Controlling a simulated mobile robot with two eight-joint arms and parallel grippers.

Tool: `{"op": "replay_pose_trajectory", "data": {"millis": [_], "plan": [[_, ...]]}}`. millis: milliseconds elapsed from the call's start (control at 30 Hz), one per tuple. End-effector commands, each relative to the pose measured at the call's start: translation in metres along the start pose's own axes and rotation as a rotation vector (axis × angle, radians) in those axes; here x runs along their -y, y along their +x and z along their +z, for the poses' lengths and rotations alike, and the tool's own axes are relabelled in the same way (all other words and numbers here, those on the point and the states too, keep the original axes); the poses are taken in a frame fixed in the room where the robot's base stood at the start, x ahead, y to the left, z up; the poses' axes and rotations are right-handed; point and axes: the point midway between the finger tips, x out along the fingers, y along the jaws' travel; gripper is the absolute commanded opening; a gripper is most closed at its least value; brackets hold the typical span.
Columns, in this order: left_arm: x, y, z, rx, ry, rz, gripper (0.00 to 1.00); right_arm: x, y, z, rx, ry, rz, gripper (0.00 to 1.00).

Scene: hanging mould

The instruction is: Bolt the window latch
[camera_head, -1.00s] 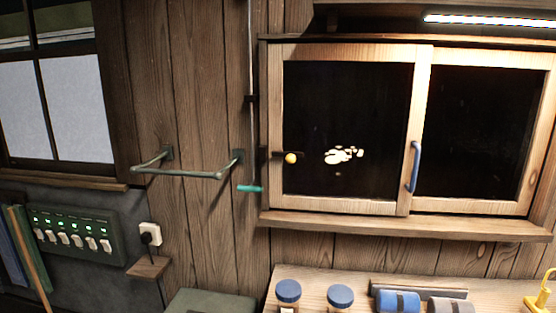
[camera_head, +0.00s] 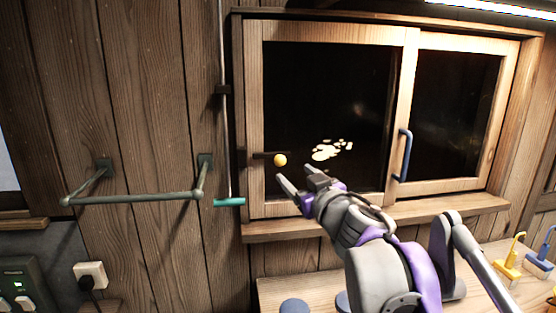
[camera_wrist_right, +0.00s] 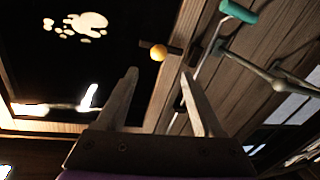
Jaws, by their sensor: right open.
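The window (camera_head: 330,125) has two wooden-framed panes with dark glass. Its latch is a thin dark bolt with a yellow round knob (camera_head: 280,160) on the left edge of the left frame. The knob also shows in the right wrist view (camera_wrist_right: 158,53), beyond and between the fingertips. My right gripper (camera_head: 291,186) is open and empty, just below and slightly right of the knob in the head view, apart from it. In the wrist view the open right gripper (camera_wrist_right: 160,75) points toward the knob. My left gripper is not in view.
A blue handle (camera_head: 403,155) is on the window's middle frame. A vertical rod with a teal grip (camera_head: 229,202) hangs left of the window, beside a metal rail (camera_head: 135,198) standing out from the wall. A wooden sill (camera_head: 400,215) juts below. Hooks (camera_head: 512,255) stand at right.

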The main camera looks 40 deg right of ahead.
Motion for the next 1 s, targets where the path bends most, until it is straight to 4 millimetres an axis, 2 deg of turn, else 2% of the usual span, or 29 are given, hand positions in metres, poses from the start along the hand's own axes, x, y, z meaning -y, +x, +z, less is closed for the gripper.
{"op": "replay_pose_trajectory", "data": {"millis": [300,500,667,933,1000], "plan": [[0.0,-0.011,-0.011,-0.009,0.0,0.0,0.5,0.001,0.06,-0.002,-0.002,0.002,-0.001,0.69],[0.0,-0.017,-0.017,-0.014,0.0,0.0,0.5,0.001,0.088,-0.002,-0.001,0.001,0.0,0.69],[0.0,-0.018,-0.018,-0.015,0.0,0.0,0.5,0.001,0.097,0.0,0.0,0.002,0.001,0.69],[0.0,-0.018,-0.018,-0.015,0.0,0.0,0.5,0.001,0.098,0.001,0.0,0.001,0.001,0.69],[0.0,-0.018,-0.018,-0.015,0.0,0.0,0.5,0.001,0.097,0.001,0.0,0.001,0.001,0.56]]}}
